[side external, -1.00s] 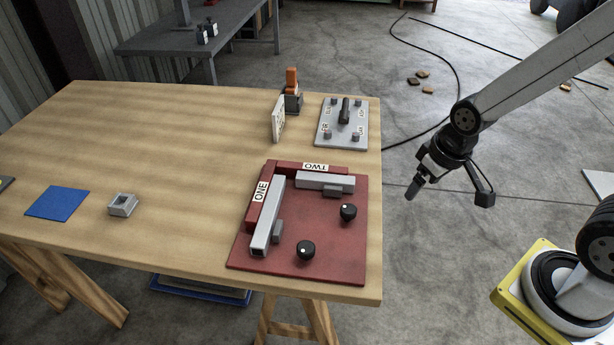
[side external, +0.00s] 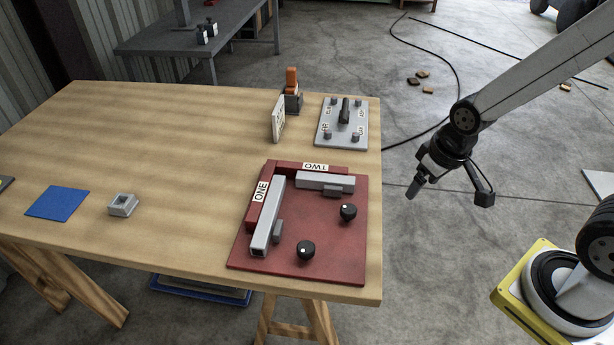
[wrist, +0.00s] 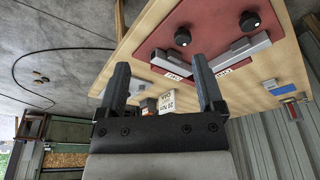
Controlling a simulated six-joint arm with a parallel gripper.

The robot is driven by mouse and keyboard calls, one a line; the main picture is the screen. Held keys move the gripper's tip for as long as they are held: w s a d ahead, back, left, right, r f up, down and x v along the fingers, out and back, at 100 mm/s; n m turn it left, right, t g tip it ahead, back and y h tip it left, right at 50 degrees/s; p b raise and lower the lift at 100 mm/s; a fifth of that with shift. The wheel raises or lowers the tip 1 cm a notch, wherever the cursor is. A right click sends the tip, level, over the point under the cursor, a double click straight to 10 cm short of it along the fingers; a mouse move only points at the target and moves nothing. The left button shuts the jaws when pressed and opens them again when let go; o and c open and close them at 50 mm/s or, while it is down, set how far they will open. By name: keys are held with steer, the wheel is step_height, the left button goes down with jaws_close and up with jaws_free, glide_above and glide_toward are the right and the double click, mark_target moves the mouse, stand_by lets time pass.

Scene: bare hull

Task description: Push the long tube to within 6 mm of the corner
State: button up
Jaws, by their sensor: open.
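The long grey square tube (side external: 267,215) lies along the red fence marked ONE (side external: 254,215) on the red board (side external: 335,255); its far end is near the corner, but I cannot tell the gap. A small grey block (side external: 278,231) sits at its right side. A shorter grey tube (side external: 325,180) lies along the fence marked TWO (side external: 312,167). The long tube also shows in the wrist view (wrist: 240,53). My gripper (side external: 412,191) hangs in the air right of the table, well apart from the tubes. In the wrist view its two fingers (wrist: 161,82) are apart with nothing held.
Two black knobs (side external: 306,250) (side external: 348,212) stand on the red board. A grey plate with posts (side external: 330,142), a white sign (side external: 278,118) and an orange-topped item (side external: 292,80) stand behind. A blue square (side external: 57,202) and a grey block (side external: 123,204) lie left.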

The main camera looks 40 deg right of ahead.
steer(key=shift+w+a, duration=0.2)
steer(key=shift+w, duration=0.1)
steer(key=c, duration=0.7)
steer(key=shift+w+a, duration=0.3)
steer(key=shift+w, duration=0.15)
jaws_close()
steer(key=w+a+f+m+g, duration=0.15)
steer(key=w+a+m, duration=0.25)
steer(key=w+a, duration=0.8)
steer(key=a+f+m, duration=0.2)
steer(key=a+f, duration=0.1)
steer(key=a, duration=0.6)
steer(key=a+f+m+g, duration=0.1)
steer(key=a+f+m, duration=0.2)
steer(key=a, duration=0.6)
steer(key=shift+w+a+f, duration=0.35)
steer(key=shift+w+f, duration=0.05)
steer(key=shift+f, duration=0.15)
